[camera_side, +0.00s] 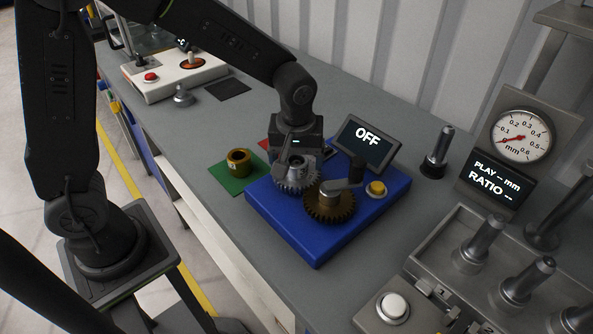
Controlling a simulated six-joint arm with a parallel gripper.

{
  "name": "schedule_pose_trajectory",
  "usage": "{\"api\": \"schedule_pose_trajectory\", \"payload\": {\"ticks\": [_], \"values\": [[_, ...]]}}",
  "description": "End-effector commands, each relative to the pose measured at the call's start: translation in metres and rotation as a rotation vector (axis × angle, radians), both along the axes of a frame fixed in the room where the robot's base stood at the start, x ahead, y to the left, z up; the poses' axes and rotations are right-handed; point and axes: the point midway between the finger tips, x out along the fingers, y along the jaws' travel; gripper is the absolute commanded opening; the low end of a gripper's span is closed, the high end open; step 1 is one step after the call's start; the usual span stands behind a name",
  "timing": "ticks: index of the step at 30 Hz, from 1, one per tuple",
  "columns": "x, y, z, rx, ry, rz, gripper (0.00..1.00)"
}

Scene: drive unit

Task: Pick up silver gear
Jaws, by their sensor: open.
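The silver gear (296,187) sits on the blue base (318,249), beside a dark bronze gear (331,209) with a grey crank on top. The two gears' teeth look close together; I cannot tell if they touch. My gripper (295,165) is open and points down right over the silver gear, around or just above its hub. The fingers hide part of the gear's top, and I cannot tell whether they touch it.
A display reading OFF (367,139) and a yellow button (376,188) stand on the base. A brass bushing (239,161) rests on a green mat (236,182) to the left. A dial gauge (520,136) and a metal fixture (440,240) with posts stand at the right.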

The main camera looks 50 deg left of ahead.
Motion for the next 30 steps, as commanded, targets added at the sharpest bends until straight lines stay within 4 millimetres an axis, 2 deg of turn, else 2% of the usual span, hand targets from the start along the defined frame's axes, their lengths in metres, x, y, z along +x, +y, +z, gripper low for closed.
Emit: {"api": "schedule_pose_trajectory", "payload": {"ticks": [3,9,25,30], "values": [[0.0005,0.0007,-0.0078,-0.001,0.001,0.0,0.82],[0.0005,0.0007,-0.008,-0.001,-0.001,0.0,0.82],[0.0006,0.0005,-0.0075,-0.001,-0.001,0.0,0.32],[0.0011,0.0004,-0.0067,-0.002,-0.004,0.001,0.32]]}}
